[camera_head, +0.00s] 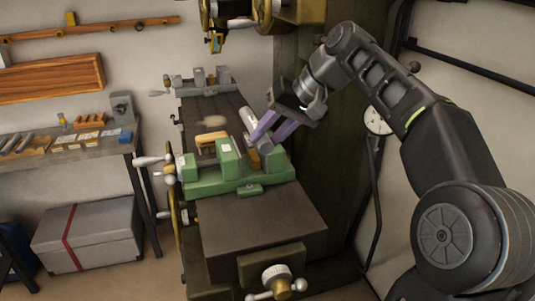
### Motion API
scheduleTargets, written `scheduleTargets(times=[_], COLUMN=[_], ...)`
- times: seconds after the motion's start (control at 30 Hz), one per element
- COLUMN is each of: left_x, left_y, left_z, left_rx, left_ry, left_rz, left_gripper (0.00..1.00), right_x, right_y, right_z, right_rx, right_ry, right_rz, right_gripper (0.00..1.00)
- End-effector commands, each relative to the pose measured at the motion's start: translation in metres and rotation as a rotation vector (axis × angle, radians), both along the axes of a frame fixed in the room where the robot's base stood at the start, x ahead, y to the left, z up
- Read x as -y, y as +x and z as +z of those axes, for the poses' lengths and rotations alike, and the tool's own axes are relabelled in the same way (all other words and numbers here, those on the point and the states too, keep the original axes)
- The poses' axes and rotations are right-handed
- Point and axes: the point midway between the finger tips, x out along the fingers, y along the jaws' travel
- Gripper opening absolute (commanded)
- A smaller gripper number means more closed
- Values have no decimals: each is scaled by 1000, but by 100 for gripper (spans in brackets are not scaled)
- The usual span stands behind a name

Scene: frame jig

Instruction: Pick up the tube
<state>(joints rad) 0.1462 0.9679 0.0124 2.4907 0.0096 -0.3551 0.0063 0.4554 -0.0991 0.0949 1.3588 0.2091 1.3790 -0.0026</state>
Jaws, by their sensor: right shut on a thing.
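The grey tube (248,116) is at the green vise (232,175) on the milling machine's table, in the middle of the head view. It lies tilted, with its upper end showing left of my fingers. My right gripper (258,136) reaches in from the right with its purple fingers shut on the tube. The fingers hide the tube's middle part. I cannot tell whether the tube still touches the vise. My left gripper is not in view.
The dark machine table (260,220) has free room in front of the vise. A wooden-handled brush or block (211,138) lies behind it. The machine head (290,12) hangs above. A workbench (60,155) with tools and a grey box (88,235) stand at the left.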

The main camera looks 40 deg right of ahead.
Motion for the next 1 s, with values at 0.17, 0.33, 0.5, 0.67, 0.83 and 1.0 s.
scheduleTargets(times=[0.17,0.33,0.5,0.67,0.83,1.0], left_x=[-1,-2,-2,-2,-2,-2], left_y=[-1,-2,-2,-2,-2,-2], left_z=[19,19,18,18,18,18], left_rx=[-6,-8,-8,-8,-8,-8], left_ry=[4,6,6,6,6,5], left_rz=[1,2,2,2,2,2], left_gripper=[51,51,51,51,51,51], right_x=[0,0,0,0,0,0], right_y=[0,0,0,0,0,0], right_z=[30,32,31,31,31,31], right_rx=[0,0,0,0,0,0], right_ry=[1,0,1,1,1,0], right_rz=[0,0,-1,-1,-1,0], right_gripper=[0,0,0,0,0,0])
